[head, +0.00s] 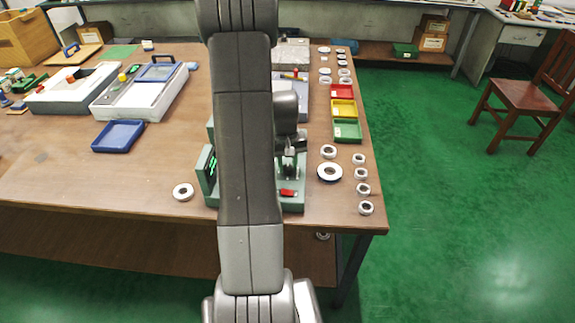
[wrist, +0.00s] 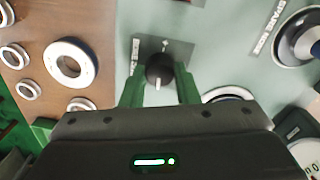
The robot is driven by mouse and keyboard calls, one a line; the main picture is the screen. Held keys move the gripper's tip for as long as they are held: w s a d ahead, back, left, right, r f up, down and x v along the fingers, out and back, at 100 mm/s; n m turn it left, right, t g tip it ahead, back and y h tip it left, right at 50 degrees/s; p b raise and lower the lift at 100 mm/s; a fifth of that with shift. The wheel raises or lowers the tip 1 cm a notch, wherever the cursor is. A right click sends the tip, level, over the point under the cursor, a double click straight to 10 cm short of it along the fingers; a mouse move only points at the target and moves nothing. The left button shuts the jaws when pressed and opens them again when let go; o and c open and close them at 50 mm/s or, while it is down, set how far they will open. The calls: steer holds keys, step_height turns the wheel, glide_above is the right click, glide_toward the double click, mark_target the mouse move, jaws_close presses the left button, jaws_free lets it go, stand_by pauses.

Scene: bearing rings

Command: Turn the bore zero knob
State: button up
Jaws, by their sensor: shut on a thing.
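The knob (wrist: 159,68) is dark and round with a white pointer line. It stands on a small grey plate (wrist: 176,48) on a pale grey-green panel in the wrist view. My gripper (wrist: 160,78) has its two green fingers on either side of the knob and is shut on it. The pointer line runs down the picture, toward my gripper body. In the head view my arm hides the knob and most of the gauge fixture (head: 292,205); only part of my gripper shows at the arm's right edge.
White bearing rings lie close by: a large one (wrist: 71,63) in the wrist view and several along the table's right edge (head: 366,208). Red, yellow and green bins (head: 346,131) stand behind.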

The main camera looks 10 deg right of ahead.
mark_target(286, 167)
steer(key=shift+r, duration=0.1)
stand_by(0.3)
steer(key=o, duration=1)
steer(key=r, duration=0.9)
steer(key=r+b, duration=0.1)
steer(key=r, duration=0.3)
steer(key=shift+a+r, duration=0.25)
steer(key=shift+r, duration=0.1)
steer(key=f, duration=0.9)
steer(key=f+p, duration=0.1)
steer(key=f, duration=0.4)
steer(key=shift+d, duration=0.25)
